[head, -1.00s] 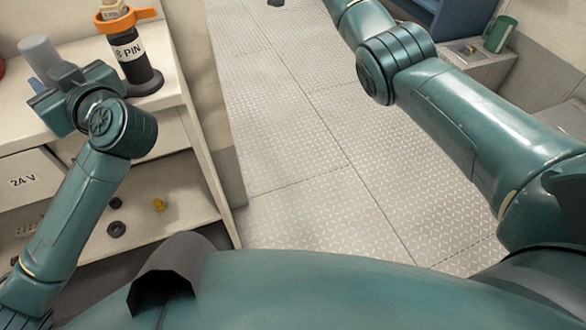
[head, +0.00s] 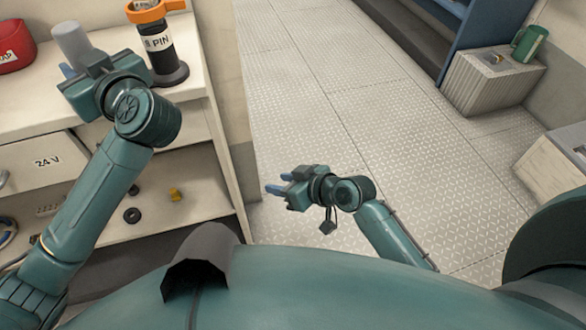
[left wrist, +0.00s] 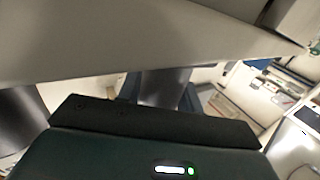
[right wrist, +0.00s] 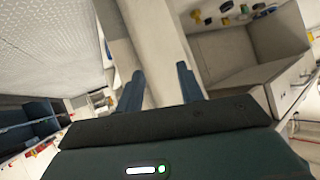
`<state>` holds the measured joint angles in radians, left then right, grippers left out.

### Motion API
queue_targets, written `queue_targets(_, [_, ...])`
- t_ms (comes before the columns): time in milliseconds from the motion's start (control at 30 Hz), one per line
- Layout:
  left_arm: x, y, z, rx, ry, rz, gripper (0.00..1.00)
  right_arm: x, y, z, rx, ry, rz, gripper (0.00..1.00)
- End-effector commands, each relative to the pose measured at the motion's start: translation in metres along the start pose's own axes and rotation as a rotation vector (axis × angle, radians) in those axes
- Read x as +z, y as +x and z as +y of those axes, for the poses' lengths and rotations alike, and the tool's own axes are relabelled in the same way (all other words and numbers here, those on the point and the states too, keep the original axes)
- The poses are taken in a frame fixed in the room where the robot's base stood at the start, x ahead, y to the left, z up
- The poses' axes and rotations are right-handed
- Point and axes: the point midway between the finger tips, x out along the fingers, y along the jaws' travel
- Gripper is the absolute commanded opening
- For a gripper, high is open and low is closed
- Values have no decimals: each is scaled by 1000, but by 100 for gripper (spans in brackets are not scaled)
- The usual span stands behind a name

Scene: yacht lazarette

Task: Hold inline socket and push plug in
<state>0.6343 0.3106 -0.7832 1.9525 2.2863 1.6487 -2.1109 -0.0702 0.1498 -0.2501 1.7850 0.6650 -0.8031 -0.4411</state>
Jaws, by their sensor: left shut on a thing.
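A grey cylinder (head: 70,38), which looks like the inline socket, stands up out of my left gripper (head: 68,70) over the left bench. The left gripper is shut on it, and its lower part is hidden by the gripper. A broad pale grey surface (left wrist: 120,45) fills the top of the left wrist view. Just right of the gripper, a black upright holder (head: 158,50) marked "8 PIN" carries an orange ring (head: 150,12); I cannot tell clearly what sits in the ring. My right gripper (head: 279,184) is open and empty above the floor, its two fingers apart in the right wrist view (right wrist: 160,85).
The bench (head: 30,105) has a drawer marked "24 V" and a lower shelf (head: 165,220) with small black and yellow parts. A red pouch (head: 15,45) lies at the back left. A ribbed box (head: 490,80) with a green mug (head: 530,43) stands right. The floor between is clear.

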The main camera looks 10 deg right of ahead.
Motion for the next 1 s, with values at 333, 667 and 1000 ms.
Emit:
queue_targets(333, [2, -1, 1, 3, 5, -4, 3, 33, -113, -36, 257, 47, 191, 37])
queue_targets(667, [2, -1, 1, 2, 4, -4, 3, 15, -181, -58, 337, 36, 321, 37])
queue_targets(1000, [2, 0, 1, 2, 3, -4, 3, 13, -185, -60, 341, 34, 331, 37])
